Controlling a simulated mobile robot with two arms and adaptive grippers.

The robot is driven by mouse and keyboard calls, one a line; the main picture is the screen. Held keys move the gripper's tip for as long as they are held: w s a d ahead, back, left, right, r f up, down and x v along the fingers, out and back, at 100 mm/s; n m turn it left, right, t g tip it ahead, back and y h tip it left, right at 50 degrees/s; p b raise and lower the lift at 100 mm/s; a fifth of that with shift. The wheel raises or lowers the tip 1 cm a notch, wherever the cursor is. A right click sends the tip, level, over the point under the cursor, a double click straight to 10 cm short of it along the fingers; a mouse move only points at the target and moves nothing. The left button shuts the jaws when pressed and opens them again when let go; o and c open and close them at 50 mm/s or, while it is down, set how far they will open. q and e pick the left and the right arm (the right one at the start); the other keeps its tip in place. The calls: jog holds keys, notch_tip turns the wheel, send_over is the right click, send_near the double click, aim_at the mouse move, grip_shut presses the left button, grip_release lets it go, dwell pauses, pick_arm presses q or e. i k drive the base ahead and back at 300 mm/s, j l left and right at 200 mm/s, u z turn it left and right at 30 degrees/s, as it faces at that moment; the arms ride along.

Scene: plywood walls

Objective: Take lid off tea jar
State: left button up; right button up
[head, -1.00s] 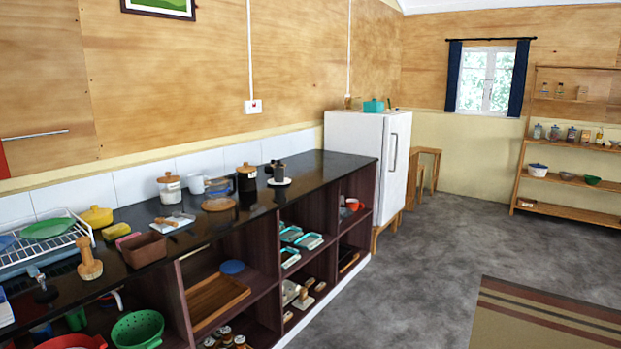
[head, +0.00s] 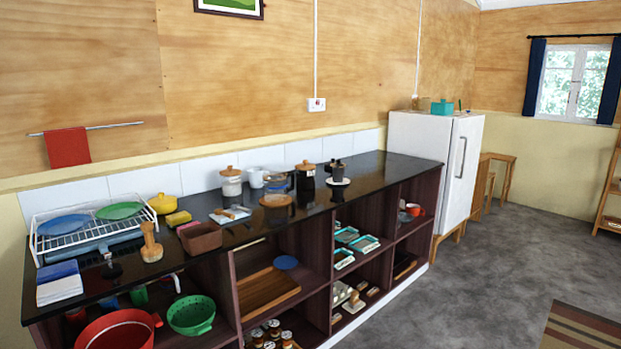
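Two lidded jars stand upright on the black counter, and I cannot tell which is the tea jar. One is a pale jar (head: 231,187) with a brown lid (head: 230,171) and a knob on top. The other is a dark jar (head: 305,185) with a brown lid (head: 305,166). Both lids are on. Neither of my grippers is in view.
Grey floor (head: 470,290) is open at right.

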aim_at(305, 166)
jog(key=i+l, duration=0.2)
jog(key=i, duration=0.25)
jog(key=i+l, duration=0.2)
jog(key=i, duration=0.25)
jog(key=i+l+u, duration=0.1)
jog(key=i, duration=0.35)
